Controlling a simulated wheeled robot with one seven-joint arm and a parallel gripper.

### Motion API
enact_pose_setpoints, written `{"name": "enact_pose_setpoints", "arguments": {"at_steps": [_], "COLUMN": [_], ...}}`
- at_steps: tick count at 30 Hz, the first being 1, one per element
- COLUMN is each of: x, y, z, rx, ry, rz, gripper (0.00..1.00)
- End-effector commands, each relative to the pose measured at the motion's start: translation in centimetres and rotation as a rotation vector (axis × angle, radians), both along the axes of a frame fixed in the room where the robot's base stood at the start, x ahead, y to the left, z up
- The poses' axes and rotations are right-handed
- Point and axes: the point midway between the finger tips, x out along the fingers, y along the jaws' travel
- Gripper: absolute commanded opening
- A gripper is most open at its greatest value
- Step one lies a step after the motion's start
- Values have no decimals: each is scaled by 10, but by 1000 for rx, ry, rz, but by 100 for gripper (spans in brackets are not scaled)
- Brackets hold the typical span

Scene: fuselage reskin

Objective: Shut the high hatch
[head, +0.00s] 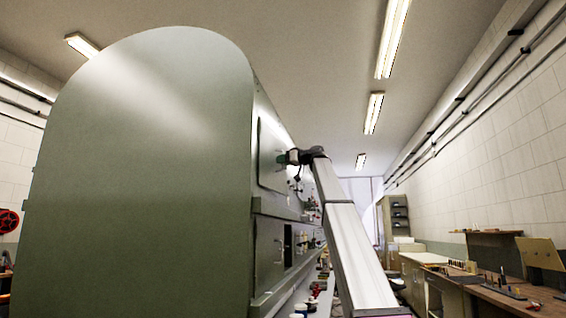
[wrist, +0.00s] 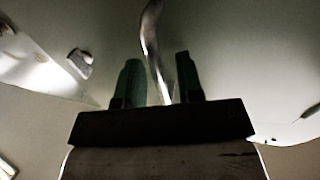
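The high hatch (head: 270,150) is a grey-green panel on the upper side of the large green fuselage body. It is seen at a steep angle, and I cannot tell how far it stands from its frame. My gripper (head: 283,159) is at the hatch's face, at about mid-height. In the wrist view, the two dark green fingers of my gripper (wrist: 157,84) are apart. A curved metal handle (wrist: 151,40) runs between them, with a visible gap to at least the right finger. The handle's lower end is hidden behind the gripper body.
The fuselage's rounded green end (head: 140,170) fills the left. A lower hatch (head: 269,255) with its own handle sits below a ledge. Small items stand on a low shelf (head: 310,300). Workbenches (head: 490,285) line the right wall. The floor between is partly hidden by my arm.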

Motion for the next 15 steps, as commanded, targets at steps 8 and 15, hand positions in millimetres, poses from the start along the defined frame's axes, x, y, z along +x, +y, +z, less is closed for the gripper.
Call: {"name": "enact_pose_setpoints", "arguments": {"at_steps": [8, 15], "x": [0, 3], "y": [0, 3], "z": [0, 1], "rx": [0, 1], "ry": [0, 1], "rz": [0, 18], "gripper": [1, 0]}}
